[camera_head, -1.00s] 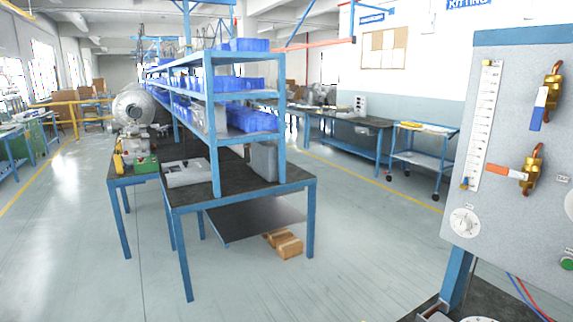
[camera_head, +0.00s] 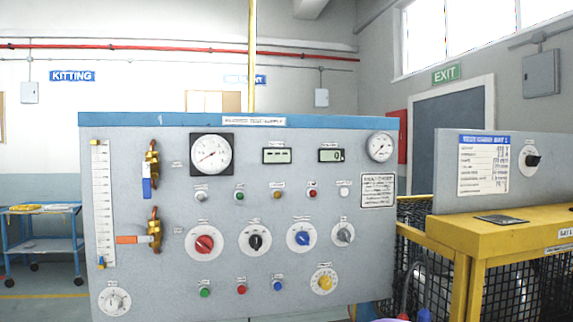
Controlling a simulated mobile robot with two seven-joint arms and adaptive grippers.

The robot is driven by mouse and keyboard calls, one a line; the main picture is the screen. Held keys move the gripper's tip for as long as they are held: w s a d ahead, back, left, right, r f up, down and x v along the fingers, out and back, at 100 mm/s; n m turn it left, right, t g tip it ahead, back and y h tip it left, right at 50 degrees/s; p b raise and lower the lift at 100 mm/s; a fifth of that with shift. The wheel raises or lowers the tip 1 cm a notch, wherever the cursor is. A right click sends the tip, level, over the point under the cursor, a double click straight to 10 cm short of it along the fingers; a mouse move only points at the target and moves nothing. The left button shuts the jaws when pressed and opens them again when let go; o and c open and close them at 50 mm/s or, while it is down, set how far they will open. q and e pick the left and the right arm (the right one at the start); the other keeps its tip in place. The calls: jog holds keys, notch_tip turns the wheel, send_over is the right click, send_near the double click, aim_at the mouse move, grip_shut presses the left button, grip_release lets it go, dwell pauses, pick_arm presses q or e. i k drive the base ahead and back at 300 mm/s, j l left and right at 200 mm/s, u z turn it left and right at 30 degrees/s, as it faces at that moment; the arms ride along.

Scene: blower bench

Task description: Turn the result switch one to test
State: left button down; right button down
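A small grey panel (camera_head: 500,195) stands at the right on the yellow bench. It carries a white sheet with a blue heading (camera_head: 484,164) that ends in "BAY 1". To the right of the sheet is a black rotary switch (camera_head: 532,160) with small labels around it, too small to read. I cannot tell for sure that this is result switch one, nor which position it points to. The large grey panel (camera_head: 140,262) at centre has red, black, blue, grey and yellow knobs. Neither of my grippers is in view.
The yellow bench (camera_head: 480,228) has black mesh sides and a flat dark object (camera_head: 501,219) on top. The large panel holds gauges, displays, buttons and two brass valves. A blue cart (camera_head: 42,245) stands at far left. A dark door (camera_head: 453,108) is behind.

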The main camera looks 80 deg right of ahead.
aim_at(531, 160)
jog(key=i+j+z, duration=0.1)
jog(key=z, duration=2.9)
jog(key=i+l+z, duration=0.1)
jog(key=z, duration=0.3)
jog(key=i+l+z, duration=0.15)
jog(key=z, duration=0.3)
jog(key=i+z, duration=0.15)
jog(key=z, duration=0.25)
